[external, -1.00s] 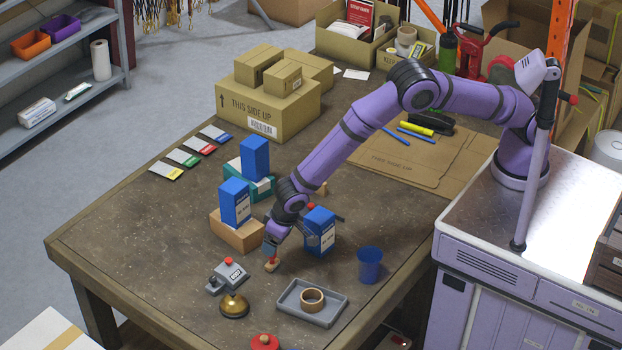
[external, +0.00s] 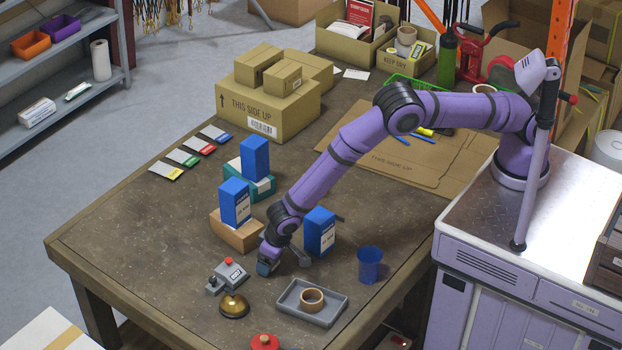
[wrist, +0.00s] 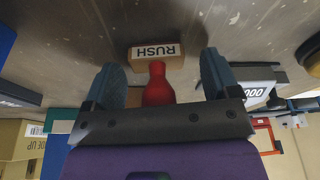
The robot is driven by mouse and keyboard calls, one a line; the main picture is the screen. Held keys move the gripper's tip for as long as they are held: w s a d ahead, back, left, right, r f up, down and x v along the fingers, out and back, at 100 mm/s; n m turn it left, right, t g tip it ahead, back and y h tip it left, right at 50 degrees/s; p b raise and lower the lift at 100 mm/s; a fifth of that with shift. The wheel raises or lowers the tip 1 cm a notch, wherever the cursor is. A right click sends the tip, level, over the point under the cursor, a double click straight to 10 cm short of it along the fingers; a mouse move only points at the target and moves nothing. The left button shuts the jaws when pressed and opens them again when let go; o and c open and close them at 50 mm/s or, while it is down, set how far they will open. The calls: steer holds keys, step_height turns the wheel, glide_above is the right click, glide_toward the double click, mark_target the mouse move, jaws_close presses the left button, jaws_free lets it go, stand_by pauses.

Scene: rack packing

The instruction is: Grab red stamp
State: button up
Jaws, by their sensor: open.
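The red stamp shows in the wrist view, with a red handle (wrist: 158,86) and a wooden base (wrist: 155,57) labelled RUSH, which reads upside down there. My gripper (wrist: 160,80) is open, with one finger on each side of the red handle. A gap shows between the handle and each finger. In the external view my gripper (external: 269,264) is low over the table, right of the grey numbering stamp. The red stamp is hidden behind my gripper there.
The grey numbering stamp (external: 226,277) with a red knob and a brass bell (external: 234,305) are close by. A blue box (external: 320,232) stands to the right, another (external: 235,203) behind left. A grey tray (external: 329,313) holds a tape roll (external: 312,298). The table's left front is clear.

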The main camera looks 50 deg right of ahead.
steer(key=c, duration=1)
